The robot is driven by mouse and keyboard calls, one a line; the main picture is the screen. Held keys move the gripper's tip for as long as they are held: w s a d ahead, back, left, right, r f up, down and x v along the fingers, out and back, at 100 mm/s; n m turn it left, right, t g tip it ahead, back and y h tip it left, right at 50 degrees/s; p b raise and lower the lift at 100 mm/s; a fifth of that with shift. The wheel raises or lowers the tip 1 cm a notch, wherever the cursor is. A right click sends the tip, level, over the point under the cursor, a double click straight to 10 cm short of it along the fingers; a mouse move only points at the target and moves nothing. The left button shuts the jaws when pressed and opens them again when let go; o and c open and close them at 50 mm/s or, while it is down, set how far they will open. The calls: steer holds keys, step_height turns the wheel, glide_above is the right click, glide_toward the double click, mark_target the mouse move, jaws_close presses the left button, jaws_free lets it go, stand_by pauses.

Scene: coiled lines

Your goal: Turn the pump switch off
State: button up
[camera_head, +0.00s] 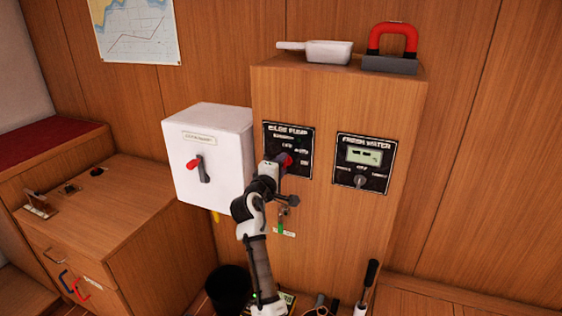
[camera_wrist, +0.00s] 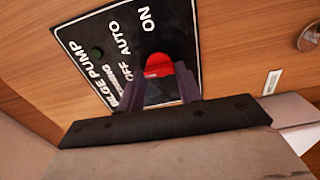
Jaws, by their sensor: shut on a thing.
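The pump switch is a red knob (camera_head: 288,160) on the black bilge pump panel (camera_head: 305,137), on the front of the wooden cabinet. In the wrist view the red knob (camera_wrist: 158,66) sits between my two fingers, on the panel (camera_wrist: 178,28) marked OFF, AUTO and ON. My gripper (camera_head: 280,163) is shut on the knob; the gripper also shows in the wrist view (camera_wrist: 165,80). My fingers cover part of the knob, so I cannot tell which mark it points at. A small dark green lamp (camera_wrist: 97,53) is on the panel and looks unlit.
A fresh water panel (camera_head: 363,163) with a display and grey knob is to the right. A white box (camera_head: 225,145) with a red-ended lever (camera_head: 194,164) stands out on the left. A white scoop (camera_head: 328,51) and a red-handled object (camera_head: 391,45) lie on top of the cabinet.

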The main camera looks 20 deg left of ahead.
steer(key=shift+f+n, duration=0.1)
steer(key=shift+n, duration=0.2)
steer(key=o, duration=1)
steer(key=s+b, duration=0.1)
steer(key=s, duration=0.3)
steer(key=s+b, duration=0.1)
steer(key=s, duration=0.4)
steer(key=s+b, duration=0.1)
steer(key=s, duration=0.4)
steer(key=shift+a, duration=0.25)
